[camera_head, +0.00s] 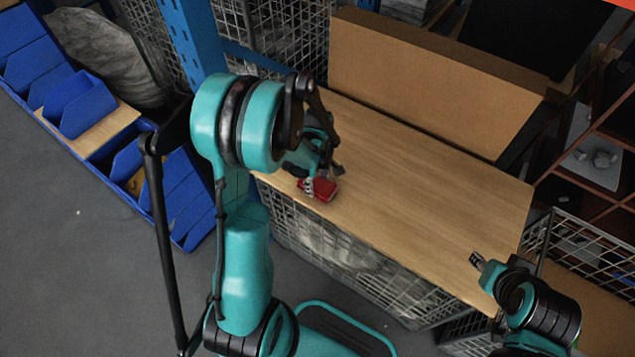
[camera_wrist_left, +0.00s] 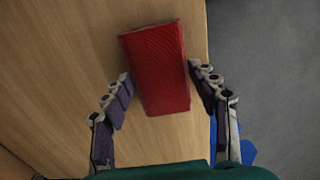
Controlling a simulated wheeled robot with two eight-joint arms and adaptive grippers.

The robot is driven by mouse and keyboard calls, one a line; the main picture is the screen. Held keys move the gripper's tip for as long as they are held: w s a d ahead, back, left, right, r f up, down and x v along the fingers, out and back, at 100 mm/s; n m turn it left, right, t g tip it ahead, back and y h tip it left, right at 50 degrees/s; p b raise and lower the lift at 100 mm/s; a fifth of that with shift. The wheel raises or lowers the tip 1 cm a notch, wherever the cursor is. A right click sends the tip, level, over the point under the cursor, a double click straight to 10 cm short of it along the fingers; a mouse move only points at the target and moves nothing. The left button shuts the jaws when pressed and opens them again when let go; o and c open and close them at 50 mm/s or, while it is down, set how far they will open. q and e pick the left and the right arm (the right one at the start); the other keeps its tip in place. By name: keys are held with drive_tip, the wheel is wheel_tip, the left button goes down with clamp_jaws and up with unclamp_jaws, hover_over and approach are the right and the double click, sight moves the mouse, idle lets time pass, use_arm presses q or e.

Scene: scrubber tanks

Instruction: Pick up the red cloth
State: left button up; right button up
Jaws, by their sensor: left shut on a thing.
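The red cloth (camera_head: 321,191) is a folded, block-like piece near the front left edge of the wooden table top (camera_head: 430,190). It also shows in the left wrist view (camera_wrist_left: 158,68), lying between the two fingers. My left gripper (camera_head: 322,178) is at the cloth, and in the left wrist view the left gripper (camera_wrist_left: 160,82) has a finger on each side of it, shut on it. Whether the cloth is clear of the wood cannot be told. My right gripper (camera_head: 476,261) is over the table's right front corner, away from the cloth; its finger opening is too small to tell.
A brown cardboard panel (camera_head: 430,85) stands along the table's back edge. Blue bins (camera_head: 80,105) are on the left. Wire mesh cages (camera_head: 345,250) stand below the table. A brown shelf (camera_head: 590,165) is at the right. Most of the table top is bare.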

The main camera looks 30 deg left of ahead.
sight(317, 184)
use_arm(q)
wheel_tip(317, 184, up, 4)
drive_tip(key=shift+r+p, duration=0.1)
drive_tip(key=shift+p, duration=0.85)
drive_tip(key=s+d+r+p, duration=0.1)
drive_tip(key=d+r+p, duration=0.2)
drive_tip(key=d+r, duration=0.3)
drive_tip(key=d, duration=0.5)
drive_tip(key=shift+s+d+r, duration=0.25)
drive_tip(key=shift+s+d, duration=0.05)
drive_tip(key=shift+s, duration=0.05)
